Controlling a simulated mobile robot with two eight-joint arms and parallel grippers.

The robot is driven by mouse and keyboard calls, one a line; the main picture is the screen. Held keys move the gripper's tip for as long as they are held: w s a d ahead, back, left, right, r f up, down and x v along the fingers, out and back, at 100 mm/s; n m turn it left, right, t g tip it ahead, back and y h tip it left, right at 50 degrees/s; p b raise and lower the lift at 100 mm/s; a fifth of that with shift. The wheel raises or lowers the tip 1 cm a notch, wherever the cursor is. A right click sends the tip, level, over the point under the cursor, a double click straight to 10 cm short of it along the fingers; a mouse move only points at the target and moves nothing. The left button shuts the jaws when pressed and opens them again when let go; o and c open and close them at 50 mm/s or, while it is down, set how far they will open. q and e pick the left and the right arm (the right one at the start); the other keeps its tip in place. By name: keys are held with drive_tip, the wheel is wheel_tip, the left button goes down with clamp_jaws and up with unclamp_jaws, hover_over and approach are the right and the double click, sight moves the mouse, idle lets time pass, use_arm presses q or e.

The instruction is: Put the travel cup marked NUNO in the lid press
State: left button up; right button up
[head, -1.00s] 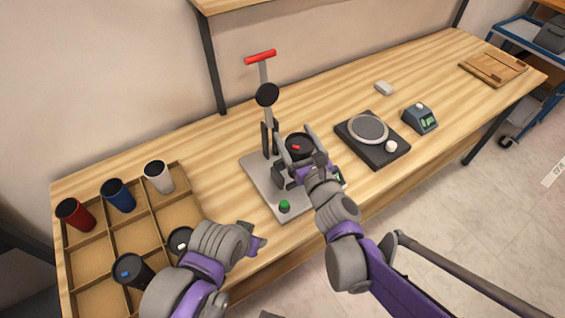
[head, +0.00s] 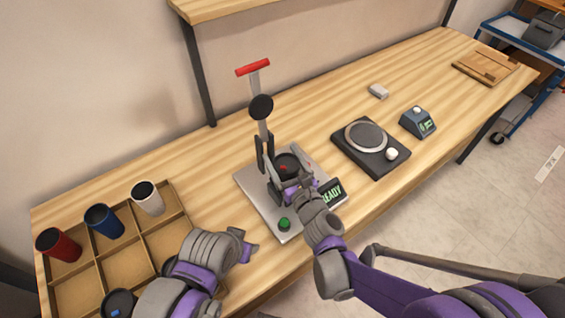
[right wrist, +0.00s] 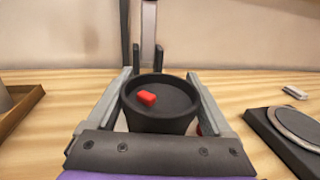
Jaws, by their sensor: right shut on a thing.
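My right gripper (head: 287,178) is shut on a dark travel cup (head: 289,163) with a black lid and a red tab. The right wrist view shows this cup (right wrist: 160,105) upright between the two fingers; no name shows on it. The lid press has a grey base plate (head: 255,192), a black round pad (head: 261,107) and a red lever handle (head: 253,67), which is raised. The cup is over the plate, in front of the column; whether it touches the plate is hidden. My left gripper (head: 246,244) is left of the press, its opening unclear.
A divided wooden tray (head: 122,268) at left holds red (head: 60,246), blue (head: 104,221) and white (head: 147,198) cups and dark-lidded ones. The press has a green button (head: 285,224) and READY display (head: 331,193). A black plate device (head: 371,148) stands right.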

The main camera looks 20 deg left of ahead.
drive_tip(key=shift+f, duration=0.75)
drive_tip(key=shift+f, duration=0.25)
drive_tip(key=o, duration=0.6)
drive_tip(key=shift+r, duration=0.1)
drive_tip(key=shift+r, duration=0.2)
drive_tip(key=b+v, duration=0.1)
drive_tip(key=v, duration=1.1)
